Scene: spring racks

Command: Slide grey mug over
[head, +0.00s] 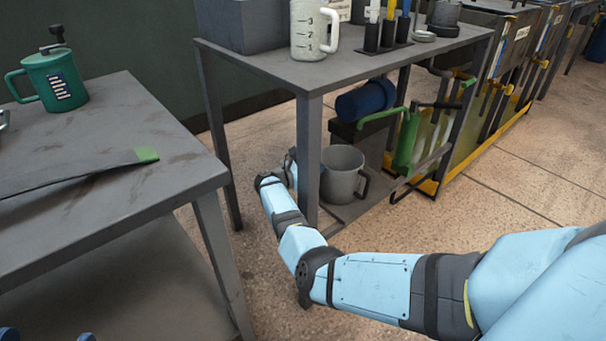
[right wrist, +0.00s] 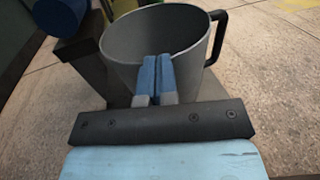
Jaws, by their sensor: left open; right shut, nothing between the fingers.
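The grey mug (head: 343,170) stands upright on the low shelf of the middle table, its handle to the right. It also shows in the right wrist view (right wrist: 120,50), open top up and empty as far as I can see. My right gripper (right wrist: 158,60) is shut and empty, its blue fingers together against or just in front of the mug's near wall; I cannot tell if they touch. In the head view the right fingers are mostly hidden behind the table leg. My left gripper (head: 46,337) shows only its two blue fingertips at the bottom left edge, apart and empty.
The table leg (head: 308,150) stands close to my right forearm and the mug. A dark block (right wrist: 85,65) is left of the mug in the wrist view. A green-handled tool (head: 405,140) and blue cylinder (head: 365,100) are behind the mug. A green mug (head: 55,80) stands on the left table.

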